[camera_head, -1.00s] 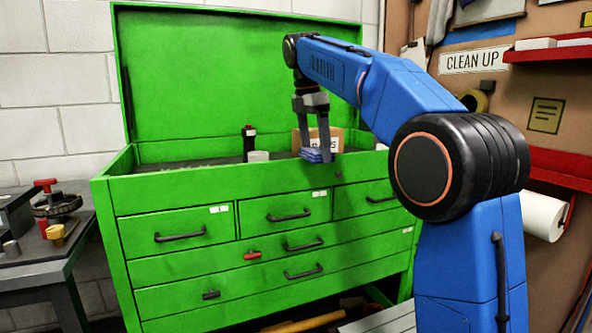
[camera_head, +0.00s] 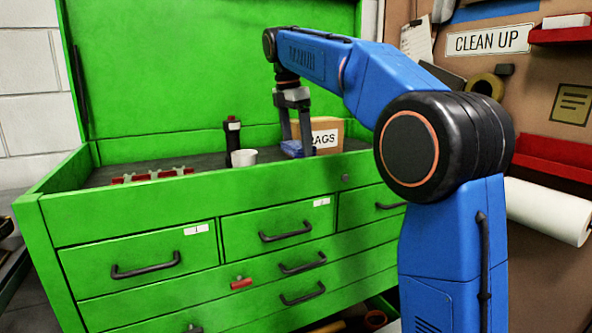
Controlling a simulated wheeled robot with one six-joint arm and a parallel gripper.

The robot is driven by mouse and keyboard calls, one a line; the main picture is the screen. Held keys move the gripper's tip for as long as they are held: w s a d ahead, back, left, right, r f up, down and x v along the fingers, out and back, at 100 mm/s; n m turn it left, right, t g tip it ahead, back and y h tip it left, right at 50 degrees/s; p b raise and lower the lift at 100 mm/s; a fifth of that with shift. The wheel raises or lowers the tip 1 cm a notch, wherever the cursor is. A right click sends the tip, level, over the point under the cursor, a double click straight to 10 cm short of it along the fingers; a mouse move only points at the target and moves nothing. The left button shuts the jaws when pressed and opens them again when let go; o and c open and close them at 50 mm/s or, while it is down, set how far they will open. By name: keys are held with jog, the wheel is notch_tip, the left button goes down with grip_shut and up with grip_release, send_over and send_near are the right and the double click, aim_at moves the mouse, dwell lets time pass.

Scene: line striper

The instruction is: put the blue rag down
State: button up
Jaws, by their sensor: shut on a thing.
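The folded blue rag (camera_head: 292,149) is between the fingers of my gripper (camera_head: 296,146), which points down over the open top of the green tool chest (camera_head: 130,214). My gripper is shut on the rag, low in the top compartment and just in front of a cardboard box labelled RAGS (camera_head: 327,134). Whether the rag touches the compartment floor I cannot tell.
A black bottle-like tool (camera_head: 232,137) and a white cup (camera_head: 244,157) stand left of the rag. A red rack (camera_head: 152,175) lies further left. The chest's raised lid (camera_head: 200,70) is behind. Dark compartment floor shows between them.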

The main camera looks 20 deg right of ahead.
aim_at(294, 144)
jog(key=shift+f, duration=3.65)
jog(key=shift+f, duration=0.1)
jog(key=o, duration=1.1)
jog(key=r, duration=0.4)
jog(key=a+r, duration=0.1)
jog(key=r, duration=0.7)
jog(key=shift+s+a, duration=0.15)
jog(key=shift+a, duration=0.25)
jog(key=shift+s, duration=0.1)
